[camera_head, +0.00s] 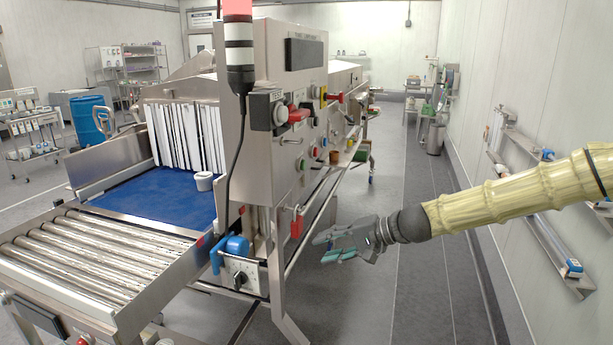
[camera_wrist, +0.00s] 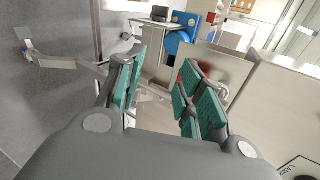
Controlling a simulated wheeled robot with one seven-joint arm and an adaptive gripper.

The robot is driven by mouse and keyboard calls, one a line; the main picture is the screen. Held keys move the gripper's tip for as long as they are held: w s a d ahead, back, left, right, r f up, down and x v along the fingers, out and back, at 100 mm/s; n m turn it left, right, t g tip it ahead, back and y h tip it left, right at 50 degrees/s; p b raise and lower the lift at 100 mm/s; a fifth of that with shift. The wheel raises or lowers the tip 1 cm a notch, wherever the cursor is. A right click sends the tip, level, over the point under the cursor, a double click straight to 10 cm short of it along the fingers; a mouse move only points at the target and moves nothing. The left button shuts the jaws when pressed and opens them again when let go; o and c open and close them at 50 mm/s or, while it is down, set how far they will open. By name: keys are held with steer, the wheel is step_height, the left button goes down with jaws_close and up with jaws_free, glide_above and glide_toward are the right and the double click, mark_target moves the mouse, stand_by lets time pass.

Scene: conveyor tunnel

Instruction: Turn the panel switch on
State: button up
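The steel control panel (camera_head: 262,165) on the conveyor tunnel faces right. Near its top is a grey switch box with a red handle (camera_head: 297,115); a second red handle on a yellow plate (camera_head: 334,97) is farther along. Small red, green and black buttons sit lower. I cannot tell which of these is the panel switch, nor read its position. My gripper (camera_head: 328,248) is in front of the panel's lower right, below the red handles and apart from them. In the wrist view its green-padded fingers (camera_wrist: 162,88) are spread with nothing between them.
A red padlock (camera_head: 297,223) hangs under the panel. A small box with a dial (camera_head: 242,275) and a blue part (camera_head: 236,246) are low at the corner. A white cup (camera_head: 204,181) stands on the blue belt (camera_head: 165,198). The aisle floor (camera_head: 410,290) is clear; wall shelves (camera_head: 550,235) are right.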

step_height(320, 180, up, 16)
steer(key=w+d+t+y+p, duration=0.1)
steer(key=w+d+y, duration=0.1)
steer(key=w, duration=0.1)
steer(key=n+y+p, duration=0.1)
steer(key=n+y, duration=0.1)
steer(key=y, duration=0.1)
glide_toward(306, 116)
steer(key=shift+t, duration=0.3)
steer(key=p+x, duration=0.3)
steer(key=x, duration=0.6)
steer(key=shift+a, duration=0.4)
steer(key=shift+f, duration=0.1)
jaws_close()
